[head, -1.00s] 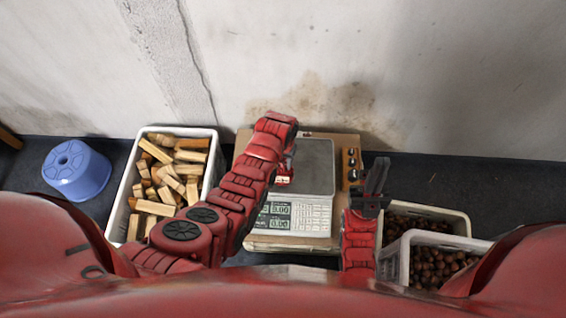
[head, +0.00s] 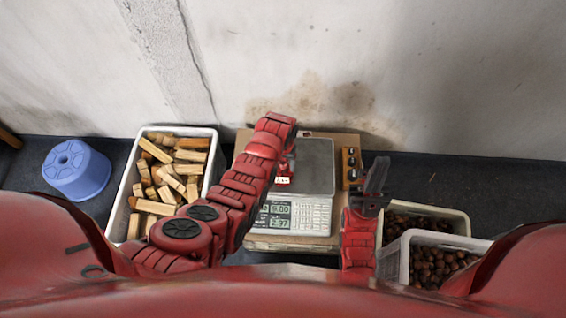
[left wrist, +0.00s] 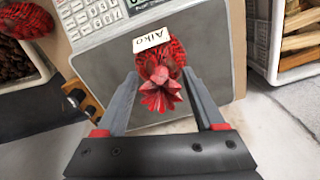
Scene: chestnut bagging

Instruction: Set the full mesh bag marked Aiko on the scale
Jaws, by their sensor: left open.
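The red mesh bag (left wrist: 160,64) stands on the metal pan of the scale (left wrist: 108,75), its gathered top toward the left wrist camera. Its white tag (left wrist: 151,40) reads Aiko; the tag also shows in the head view (head: 283,181). My left gripper (left wrist: 160,88) is open, with one finger on each side of the bag's top. In the head view my left arm hides most of the bag. The scale (head: 315,215) has lit displays with non-zero figures. My right gripper (head: 376,180) is right of the scale, away from the bag; its finger gap is unclear.
A wooden block with weights (head: 350,165) stands right of the scale. Two crates of chestnuts (head: 470,240) are at the right. A white crate of wood pieces (head: 139,185) and a blue stool (head: 77,170) are at the left. A wall rises behind.

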